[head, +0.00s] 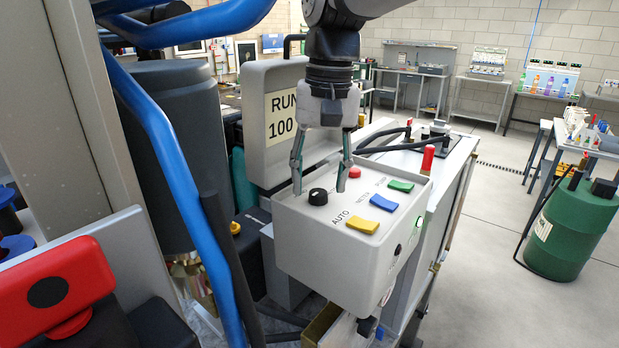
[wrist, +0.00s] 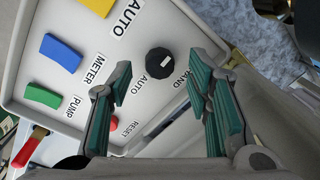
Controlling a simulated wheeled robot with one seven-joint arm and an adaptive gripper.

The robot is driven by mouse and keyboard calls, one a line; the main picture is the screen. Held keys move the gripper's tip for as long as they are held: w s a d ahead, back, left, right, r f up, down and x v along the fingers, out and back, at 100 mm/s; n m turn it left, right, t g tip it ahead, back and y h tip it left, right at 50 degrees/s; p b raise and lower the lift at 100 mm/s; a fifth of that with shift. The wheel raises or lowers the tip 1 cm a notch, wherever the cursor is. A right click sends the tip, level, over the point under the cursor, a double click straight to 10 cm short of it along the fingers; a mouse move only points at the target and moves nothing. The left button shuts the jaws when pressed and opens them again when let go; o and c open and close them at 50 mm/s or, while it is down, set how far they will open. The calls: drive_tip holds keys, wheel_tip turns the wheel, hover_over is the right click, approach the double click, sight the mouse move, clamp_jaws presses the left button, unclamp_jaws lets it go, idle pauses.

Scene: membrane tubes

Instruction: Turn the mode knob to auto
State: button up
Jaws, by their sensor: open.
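The mode knob (head: 318,196) is a round black knob on the top face of the grey control box (head: 290,235). My gripper (head: 320,188) is open and points down over the box, with one finger on each side of the knob in the head view. In the wrist view the knob (wrist: 159,62) lies between and slightly beyond the open green-padded fingers (wrist: 160,80). A small white mark shows on the knob; I cannot tell clearly which label it points to. AUTO and HAND labels are printed beside it. I see no clear contact with the knob.
A red button (head: 354,172) and yellow (head: 363,224), blue (head: 383,203) and green (head: 401,186) buttons share the box's top. A sign panel (head: 279,110) stands behind the box. Blue pipes (head: 178,155) are at the left. A green drum (head: 572,235) stands at the right.

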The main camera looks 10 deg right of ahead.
drive_tip(key=shift+f, duration=0.9)
clamp_jaws()
